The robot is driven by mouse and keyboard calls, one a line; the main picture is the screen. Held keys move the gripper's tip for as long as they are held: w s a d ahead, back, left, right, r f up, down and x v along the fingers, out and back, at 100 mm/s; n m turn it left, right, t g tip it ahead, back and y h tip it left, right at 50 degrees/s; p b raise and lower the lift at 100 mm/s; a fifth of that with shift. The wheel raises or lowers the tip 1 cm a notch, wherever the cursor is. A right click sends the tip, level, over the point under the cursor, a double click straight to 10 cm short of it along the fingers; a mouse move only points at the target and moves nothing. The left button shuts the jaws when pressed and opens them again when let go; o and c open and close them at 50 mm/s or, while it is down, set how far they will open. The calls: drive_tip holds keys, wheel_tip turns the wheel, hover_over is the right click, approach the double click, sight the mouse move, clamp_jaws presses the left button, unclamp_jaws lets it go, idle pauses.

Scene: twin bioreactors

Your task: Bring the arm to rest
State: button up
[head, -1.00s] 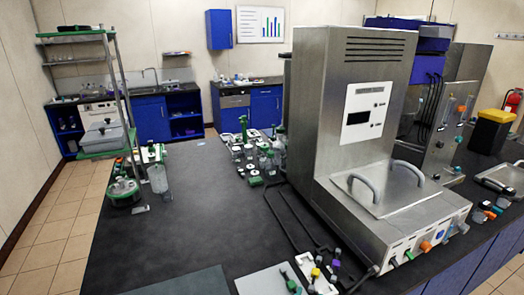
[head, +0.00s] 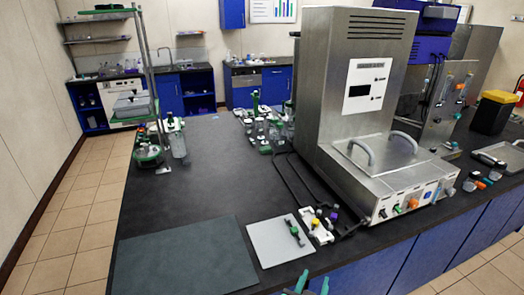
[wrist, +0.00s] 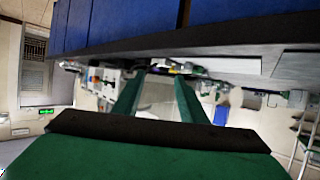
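My gripper (head: 312,284) shows at the bottom edge of the head view as two green fingertips, in front of the bench's near edge. In the wrist view my gripper (wrist: 157,92) has two long green fingers standing apart with nothing held between them. The wrist picture appears upside down. Most of my arm is out of view, so its full pose cannot be told.
The dark bench (head: 205,190) carries a steel bioreactor unit (head: 345,85). A grey plate (head: 280,240) with a small green-and-black item and a dark mat (head: 185,255) lie near its front edge. Blue cabinets (head: 380,265) stand below. Tiled floor (head: 75,240) is clear at left.

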drive_tip(key=s+a+f+n+t+y, duration=0.1)
drive_tip(key=s+a+f+n+y, duration=0.1)
drive_tip(key=s+a+f, duration=0.45)
drive_tip(key=s+a+f+n+t+y, duration=0.1)
drive_tip(key=s+a+f+n+y, duration=0.2)
drive_tip(key=s, duration=0.7)
drive_tip(key=s+a+r, duration=0.2)
drive_tip(key=s, duration=0.7)
drive_tip(key=s+a+r+t, duration=0.1)
drive_tip(key=s+a+r, duration=0.1)
drive_tip(key=s, duration=0.7)
drive_tip(key=shift+a+y, duration=0.3)
drive_tip(key=shift+a, duration=0.4)
drive_tip(key=shift+c, duration=0.9)
